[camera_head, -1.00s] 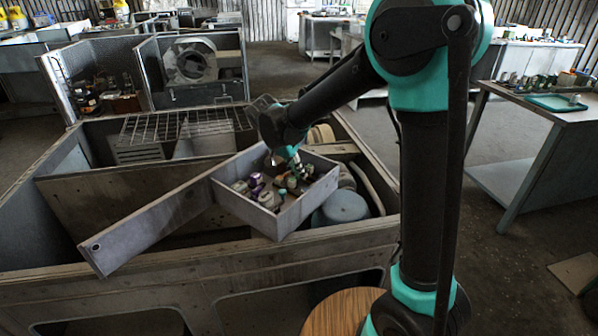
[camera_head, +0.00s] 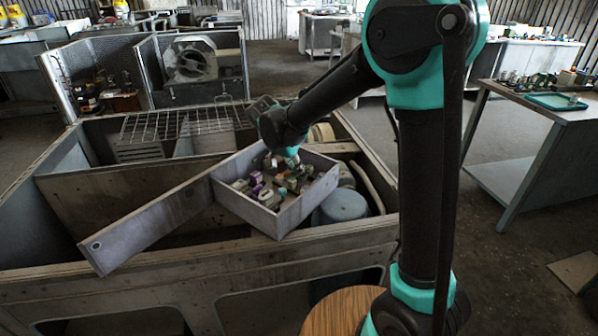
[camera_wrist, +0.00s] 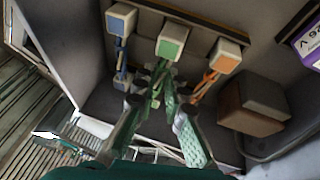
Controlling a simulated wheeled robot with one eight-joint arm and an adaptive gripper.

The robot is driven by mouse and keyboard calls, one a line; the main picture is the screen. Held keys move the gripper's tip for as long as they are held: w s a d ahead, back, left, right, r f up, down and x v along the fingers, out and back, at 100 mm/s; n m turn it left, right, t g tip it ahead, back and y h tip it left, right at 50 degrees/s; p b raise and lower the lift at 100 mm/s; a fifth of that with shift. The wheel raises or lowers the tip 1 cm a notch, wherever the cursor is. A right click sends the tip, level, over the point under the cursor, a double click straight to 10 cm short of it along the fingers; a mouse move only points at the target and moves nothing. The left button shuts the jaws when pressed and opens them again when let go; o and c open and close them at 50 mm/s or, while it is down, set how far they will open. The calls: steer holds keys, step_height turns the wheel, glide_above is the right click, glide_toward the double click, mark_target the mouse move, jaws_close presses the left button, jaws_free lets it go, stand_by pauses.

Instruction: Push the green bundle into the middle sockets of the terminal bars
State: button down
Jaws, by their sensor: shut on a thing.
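In the wrist view the green bundle (camera_wrist: 158,86) has a cream end block with a green face (camera_wrist: 172,40) and green strands running down from it. My gripper (camera_wrist: 160,76) is shut on these strands below the block. The block sits in the middle, with a blue-faced block (camera_wrist: 120,20) to the left and an orange-faced block (camera_wrist: 223,56) to the right, each with its own strands. A dark bar (camera_wrist: 190,17) runs behind the blocks. Whether the green block is seated in a socket cannot be told. In the head view my gripper (camera_head: 293,158) is over the open box, its fingertips hidden.
The grey box (camera_head: 290,219) with a long side panel holds several small parts, some purple. A brown block (camera_wrist: 252,105) stands close right of the gripper, and a purple label (camera_wrist: 305,42) is beyond. A blue-grey drum (camera_head: 344,206) lies right of the box.

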steer(key=shift+f, duration=0.4)
steer(key=c, duration=1.5)
jaws_free()
steer(key=v, duration=1.2)
steer(key=shift+f, duration=0.1)
